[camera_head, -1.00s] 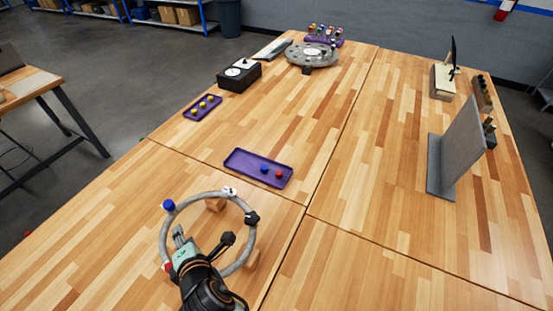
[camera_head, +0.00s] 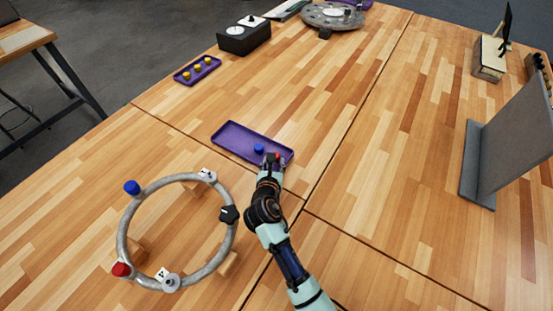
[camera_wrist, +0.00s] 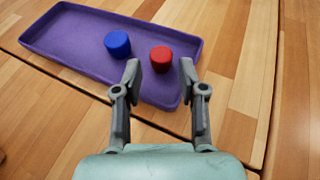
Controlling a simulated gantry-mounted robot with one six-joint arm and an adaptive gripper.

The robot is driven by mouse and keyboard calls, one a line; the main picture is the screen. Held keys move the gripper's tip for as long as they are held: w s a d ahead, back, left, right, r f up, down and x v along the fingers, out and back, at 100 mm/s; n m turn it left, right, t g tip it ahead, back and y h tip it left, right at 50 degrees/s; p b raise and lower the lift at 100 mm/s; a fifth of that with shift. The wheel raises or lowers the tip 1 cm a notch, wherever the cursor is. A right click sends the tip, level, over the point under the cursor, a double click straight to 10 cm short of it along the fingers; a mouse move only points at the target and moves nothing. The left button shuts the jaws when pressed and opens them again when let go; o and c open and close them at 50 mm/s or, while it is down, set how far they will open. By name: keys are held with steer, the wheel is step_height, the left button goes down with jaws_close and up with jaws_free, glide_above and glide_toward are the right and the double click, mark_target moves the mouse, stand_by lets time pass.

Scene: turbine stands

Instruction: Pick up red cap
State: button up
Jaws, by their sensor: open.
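The red cap (camera_wrist: 161,59) lies in the purple tray (camera_wrist: 60,52), near the tray's right end. In the head view the cap (camera_head: 277,156) is partly hidden by my gripper (camera_head: 271,160). A blue cap (camera_wrist: 117,45) lies to its left in the same tray and also shows in the head view (camera_head: 259,149). In the wrist view my gripper (camera_wrist: 161,80) is open and empty, with its fingertips over the tray's near right part. The red cap shows just beyond and between the fingertips. I cannot tell how high the fingers are above the tray.
A grey ring (camera_head: 122,235) with a blue cap (camera_head: 132,187), a red cap (camera_head: 122,269) and a black knob (camera_head: 229,214) stands on blocks at the left. A smaller purple tray (camera_head: 197,70) holds yellow caps. A grey upright panel (camera_head: 515,135) stands right. The table's middle is clear.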

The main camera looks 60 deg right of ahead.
steer(key=shift+w+d+f, duration=0.15)
steer(key=shift+d, duration=0.35)
steer(key=b+x, duration=0.2)
steer(key=x, duration=0.3)
steer(key=shift+f, duration=0.25)
steer(key=shift+a, duration=0.1)
steer(key=c, duration=0.6)
